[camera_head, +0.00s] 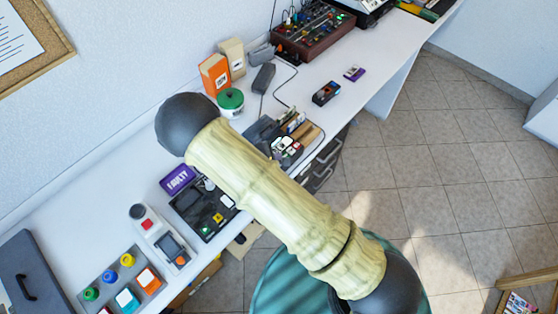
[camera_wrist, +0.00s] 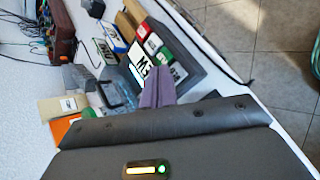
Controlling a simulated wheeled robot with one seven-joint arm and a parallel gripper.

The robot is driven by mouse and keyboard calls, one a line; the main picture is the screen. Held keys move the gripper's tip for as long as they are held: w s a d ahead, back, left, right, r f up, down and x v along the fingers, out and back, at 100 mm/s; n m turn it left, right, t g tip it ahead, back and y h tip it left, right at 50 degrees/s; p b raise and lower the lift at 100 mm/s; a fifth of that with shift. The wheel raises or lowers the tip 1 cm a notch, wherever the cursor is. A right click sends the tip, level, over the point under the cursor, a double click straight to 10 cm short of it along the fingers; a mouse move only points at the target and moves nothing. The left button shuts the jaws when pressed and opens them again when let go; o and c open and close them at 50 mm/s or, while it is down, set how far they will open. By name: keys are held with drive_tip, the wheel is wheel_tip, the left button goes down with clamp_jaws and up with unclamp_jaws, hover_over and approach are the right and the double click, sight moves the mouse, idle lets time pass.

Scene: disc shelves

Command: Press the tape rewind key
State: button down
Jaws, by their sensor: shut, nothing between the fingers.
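My gripper (camera_wrist: 159,72) shows in the wrist view as two purple-grey fingers held together, with nothing between them. Its tips appear over or in front of a dark unit with a clear-looking window (camera_wrist: 119,87) and a dark holder (camera_wrist: 187,52) with white, red and green labelled pieces. I cannot tell whether the tips touch anything. In the head view, the dark unit (camera_head: 262,130) stands on the white counter beside my arm, which hides part of it and my gripper. No rewind key can be made out by its marking.
A black device with coloured buttons (camera_head: 205,212) stands near a purple FAULTY sign (camera_head: 178,179). A handheld meter (camera_head: 160,240) and a coloured button panel (camera_head: 120,282) are nearer. Orange (camera_head: 214,75) and beige boxes stand near the wall. The counter's far part has free room.

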drive_tip(key=shift+r+p, duration=1.2)
drive_tip(key=shift+r, duration=1.35)
drive_tip(key=s+d+r+m+g+y, duration=0.2)
drive_tip(key=s+d+r+m, duration=0.4)
drive_tip(key=d+r+m, duration=0.4)
drive_tip(key=s+d+r+m+g+y, duration=0.2)
drive_tip(key=s+d+r+m+g, duration=0.1)
drive_tip(key=s+d+r+m, duration=0.4)
wheel_tip(320, 180, up, 6)
drive_tip(key=d+m, duration=0.3)
drive_tip(key=shift+f+m+y, duration=0.15)
drive_tip(key=shift+m+y, duration=0.15)
drive_tip(key=shift+y, duration=0.1)
